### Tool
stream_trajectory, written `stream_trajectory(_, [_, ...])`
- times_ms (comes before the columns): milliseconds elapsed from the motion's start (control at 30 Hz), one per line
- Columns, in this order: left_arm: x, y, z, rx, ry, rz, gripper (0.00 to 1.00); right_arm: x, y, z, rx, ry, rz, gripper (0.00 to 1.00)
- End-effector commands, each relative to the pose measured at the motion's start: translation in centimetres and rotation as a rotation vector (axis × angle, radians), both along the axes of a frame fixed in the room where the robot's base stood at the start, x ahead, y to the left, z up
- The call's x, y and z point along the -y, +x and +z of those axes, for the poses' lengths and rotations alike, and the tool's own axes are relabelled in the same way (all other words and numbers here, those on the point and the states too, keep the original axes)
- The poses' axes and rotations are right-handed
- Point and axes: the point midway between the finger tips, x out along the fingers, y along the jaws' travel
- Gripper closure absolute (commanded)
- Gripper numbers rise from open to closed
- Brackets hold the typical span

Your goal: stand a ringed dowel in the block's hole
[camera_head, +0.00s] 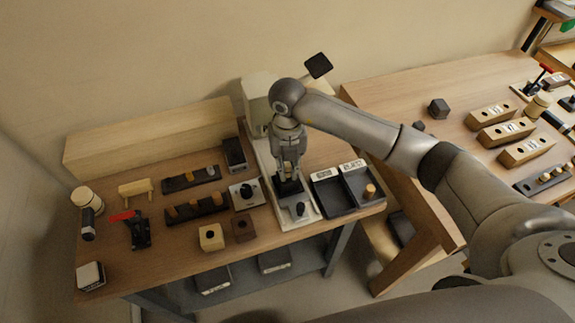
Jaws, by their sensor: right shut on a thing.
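My right gripper (288,172) points down over a long pale base plate (302,215) in the middle of the bench. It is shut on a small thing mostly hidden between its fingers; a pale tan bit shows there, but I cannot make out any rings. Just below the fingertips is a black block (288,187) on the plate; whether the held thing touches it is unclear. A pale wooden block (211,238) with a dark hole and a dark brown block (243,229) stand near the front edge. Short wooden dowels stand in two black racks (190,179) (197,209). My left gripper is not in view.
A two-part black tray (337,201) with a dowel (370,190) in it lies right of the plate. A white box with a black knob (246,192) stands left of it. A red-handled clamp (137,228) is farther left. A second bench (455,95) is at right.

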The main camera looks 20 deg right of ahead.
Motion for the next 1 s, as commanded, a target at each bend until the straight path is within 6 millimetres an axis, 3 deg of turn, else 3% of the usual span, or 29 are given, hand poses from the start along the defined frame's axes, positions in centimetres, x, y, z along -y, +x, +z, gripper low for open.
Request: stream_trajectory(1000, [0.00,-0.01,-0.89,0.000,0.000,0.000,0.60,0.03,0.05,-0.90,0.001,0.000,0.000,0.95])
